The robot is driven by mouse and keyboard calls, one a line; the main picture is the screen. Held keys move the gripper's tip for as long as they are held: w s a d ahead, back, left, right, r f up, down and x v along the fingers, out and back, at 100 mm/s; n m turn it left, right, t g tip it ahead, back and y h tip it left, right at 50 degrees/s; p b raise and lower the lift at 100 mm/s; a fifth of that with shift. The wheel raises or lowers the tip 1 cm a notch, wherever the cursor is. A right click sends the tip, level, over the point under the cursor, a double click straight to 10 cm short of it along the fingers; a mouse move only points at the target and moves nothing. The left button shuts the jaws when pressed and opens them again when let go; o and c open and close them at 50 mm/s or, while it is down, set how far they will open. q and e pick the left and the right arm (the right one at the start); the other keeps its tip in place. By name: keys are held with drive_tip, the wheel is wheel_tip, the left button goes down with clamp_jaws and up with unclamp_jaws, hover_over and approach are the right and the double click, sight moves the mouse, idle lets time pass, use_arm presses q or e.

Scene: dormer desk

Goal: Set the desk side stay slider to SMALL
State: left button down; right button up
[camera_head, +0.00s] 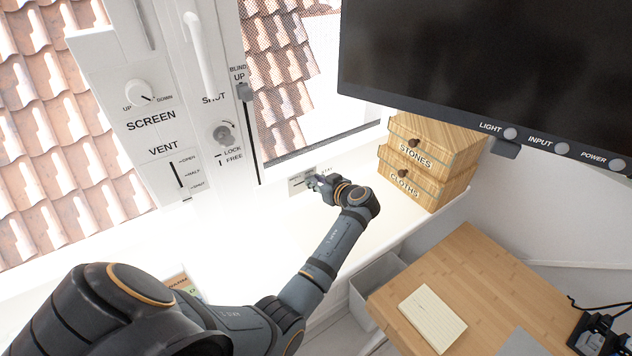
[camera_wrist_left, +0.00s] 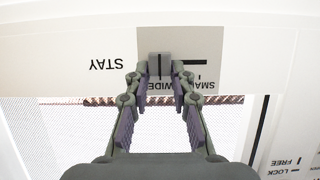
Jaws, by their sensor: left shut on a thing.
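The stay slider panel (camera_wrist_left: 208,48) is a grey plate on the white window sill frame. It also shows in the head view (camera_head: 297,184), partly hidden by my gripper. Its lettering is upside down in the left wrist view, with STAY, WIDE and SMALL readable. The grey slider knob (camera_wrist_left: 160,62) stands at the WIDE end, and the dark slot runs from it to the right towards SMALL. My left gripper (camera_wrist_left: 160,74) is shut on the knob, one fingertip on each side. In the head view my left gripper (camera_head: 318,181) reaches the panel. My right gripper is not in view.
Wooden drawers marked STONES (camera_head: 428,150) and CLOTHS stand right of my gripper. A monitor (camera_head: 480,60) hangs above them. Screen, vent and lock controls (camera_head: 224,134) are on the left frame. A wooden desk (camera_head: 480,265) with a notepad (camera_head: 432,318) is at lower right.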

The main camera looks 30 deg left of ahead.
sight(294, 185)
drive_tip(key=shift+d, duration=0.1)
use_arm(q)
drive_tip(key=s, duration=0.1)
drive_tip(key=s+a, duration=0.1)
drive_tip(key=s, duration=0.1)
drive_tip(key=s+a, duration=0.1)
drive_tip(key=s, duration=0.1)
drive_tip(key=shift+p, duration=0.3)
drive_tip(key=shift+w+f, duration=0.1)
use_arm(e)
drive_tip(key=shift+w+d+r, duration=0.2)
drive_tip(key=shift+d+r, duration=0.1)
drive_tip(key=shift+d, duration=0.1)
use_arm(q)
drive_tip(key=c, duration=1.6)
unclamp_jaws()
drive_tip(key=o, duration=0.5)
drive_tip(key=shift+a, duration=0.15)
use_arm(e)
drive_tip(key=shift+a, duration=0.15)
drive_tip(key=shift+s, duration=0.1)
